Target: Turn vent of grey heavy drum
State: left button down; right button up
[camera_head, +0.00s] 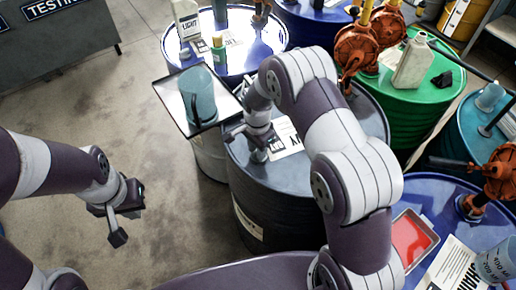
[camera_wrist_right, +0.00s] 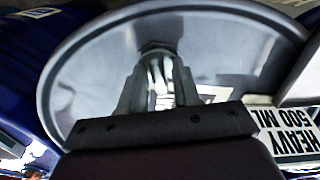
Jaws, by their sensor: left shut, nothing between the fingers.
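The grey heavy drum (camera_head: 245,190) stands upright in the middle of the head view, with a white label (camera_head: 285,140) on its lid. In the right wrist view its round grey lid (camera_wrist_right: 90,80) fills most of the picture, and the label reads HEAVY 500 ML (camera_wrist_right: 285,135). My right gripper (camera_head: 259,152) points down at the lid near the label. In the wrist view the gripper's fingers (camera_wrist_right: 159,85) stand on both sides of a small fitting, likely the vent (camera_wrist_right: 155,47), mostly hidden between them. Whether they grip it is unclear. My left gripper (camera_head: 120,222) is shut and empty over the floor.
A tray (camera_head: 168,103) with a bluish beaker (camera_head: 198,95) stands left of my right wrist. A blue drum with a LIGHT jug (camera_head: 187,20) is behind, a green drum (camera_head: 405,100) behind right. A red-bottomed tray (camera_head: 410,240) lies front right. The left floor is clear.

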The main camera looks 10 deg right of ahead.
jog(key=shift+o, duration=0.2)
jog(key=shift+s, duration=0.15)
jog(key=shift+r, duration=0.1)
notch_tip(320, 180, up, 13)
jog(key=b, duration=0.2)
jog(key=shift+f, duration=0.2)
jog(key=shift+a, duration=0.1)
jog(key=s+d+n, duration=0.2)
jog(key=s+n, duration=0.4)
jog(key=s, duration=0.3)
jog(key=s+d+n+t, duration=0.1)
jog(key=s+d+n, duration=0.2)
jog(key=s+n, duration=0.3)
jog(key=s, duration=0.3)
jog(key=shift+s+n, duration=0.3)
jog(key=shift+n, duration=0.1)
